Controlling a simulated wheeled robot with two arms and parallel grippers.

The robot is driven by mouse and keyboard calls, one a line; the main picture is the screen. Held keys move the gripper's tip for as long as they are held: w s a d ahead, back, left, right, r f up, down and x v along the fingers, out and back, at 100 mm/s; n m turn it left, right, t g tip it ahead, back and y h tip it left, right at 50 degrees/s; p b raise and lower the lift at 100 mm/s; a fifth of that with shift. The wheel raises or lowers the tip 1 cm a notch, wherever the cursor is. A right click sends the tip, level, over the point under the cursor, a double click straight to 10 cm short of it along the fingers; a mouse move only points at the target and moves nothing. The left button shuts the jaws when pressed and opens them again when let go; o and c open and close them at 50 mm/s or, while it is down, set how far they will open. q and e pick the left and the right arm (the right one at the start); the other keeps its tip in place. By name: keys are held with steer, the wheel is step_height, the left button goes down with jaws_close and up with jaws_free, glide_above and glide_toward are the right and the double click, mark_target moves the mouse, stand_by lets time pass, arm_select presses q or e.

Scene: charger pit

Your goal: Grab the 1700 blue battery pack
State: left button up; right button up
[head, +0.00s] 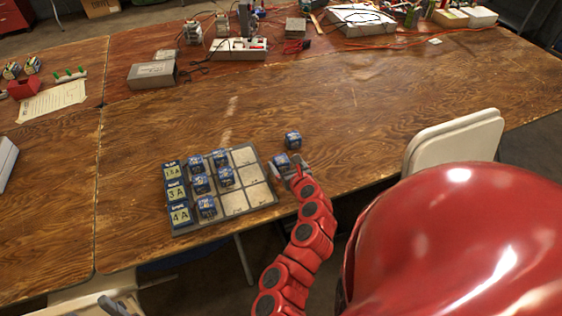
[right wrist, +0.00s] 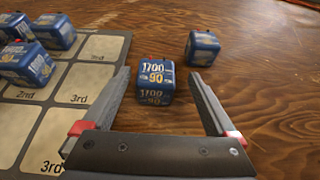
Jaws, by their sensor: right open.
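A blue 1700 battery pack (right wrist: 154,83) stands on the table just right of the tray; it also shows in the head view (head: 281,160). My right gripper (right wrist: 160,75) is open, with one finger on each side of this pack. A gap shows between the pack and the right finger; contact at the left finger is unclear. In the head view the right gripper (head: 290,168) is at the tray's right edge. A second blue pack (right wrist: 203,47) stands beyond the right fingertip. Grey parts at the head view's lower left may be my left gripper (head: 113,305); its jaws cannot be read.
A grey sorting tray (head: 255,194) holds several blue packs on its left side; its right cells are empty. A white chair back (head: 455,140) stands at the table's right front. The wooden table (head: 330,100) is clear behind the packs.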

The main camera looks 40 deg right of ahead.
mark_target(278, 157)
steer(key=shift+a+p+x, duration=0.2)
steer(key=shift+p+x, duration=0.2)
steer(key=shift+x, duration=2.2)
steer(key=shift+w, duration=0.1)
steer(key=shift+r, duration=0.1)
jaws_close()
